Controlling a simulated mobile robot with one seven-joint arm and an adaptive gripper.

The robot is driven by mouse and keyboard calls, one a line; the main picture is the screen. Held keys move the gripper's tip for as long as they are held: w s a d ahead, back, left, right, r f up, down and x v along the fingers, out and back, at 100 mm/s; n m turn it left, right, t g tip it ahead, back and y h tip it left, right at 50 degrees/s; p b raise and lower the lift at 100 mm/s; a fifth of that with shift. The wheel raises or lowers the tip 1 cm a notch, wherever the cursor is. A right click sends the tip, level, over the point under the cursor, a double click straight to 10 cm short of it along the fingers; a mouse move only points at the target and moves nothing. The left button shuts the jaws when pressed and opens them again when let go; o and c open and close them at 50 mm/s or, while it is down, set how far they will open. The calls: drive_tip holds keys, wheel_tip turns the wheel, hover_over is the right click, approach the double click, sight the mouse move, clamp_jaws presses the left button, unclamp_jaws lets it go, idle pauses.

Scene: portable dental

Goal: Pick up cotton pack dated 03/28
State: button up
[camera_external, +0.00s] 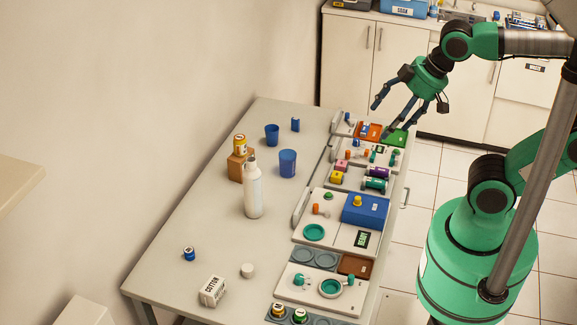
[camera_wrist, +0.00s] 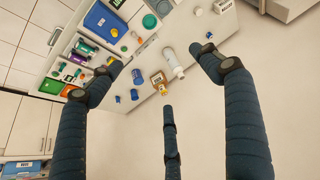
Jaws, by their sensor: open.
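A white box marked COTTON (camera_external: 213,291) stands near the front left corner of the table; its date is too small to read. A small white box at the top of the wrist view (camera_wrist: 223,6) looks like the same pack. My gripper (camera_external: 407,112) is open and empty, with its fingers spread above the far right end of the table, far from the pack. In the wrist view the dark fingers (camera_wrist: 160,68) reach upward and frame part of the tabletop. No other cotton pack is clearly seen.
A small white round item (camera_external: 247,270) and a blue jar (camera_external: 189,254) are near the pack. Dental trays (camera_external: 289,288) line the right edge.

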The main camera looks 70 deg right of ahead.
drive_tip(key=w+a+n, duration=0.2)
drive_tip(key=w, duration=0.5)
drive_tip(key=n+g, duration=0.6)
drive_tip(key=n, duration=0.9)
hover_over(209, 282)
wheel_tip(209, 282, down, 33)
drive_tip(key=shift+r, duration=0.15)
drive_tip(key=shift+a, duration=0.1)
drive_tip(key=shift+f+b, duration=0.5)
drive_tip(key=shift+f, duration=3.8)
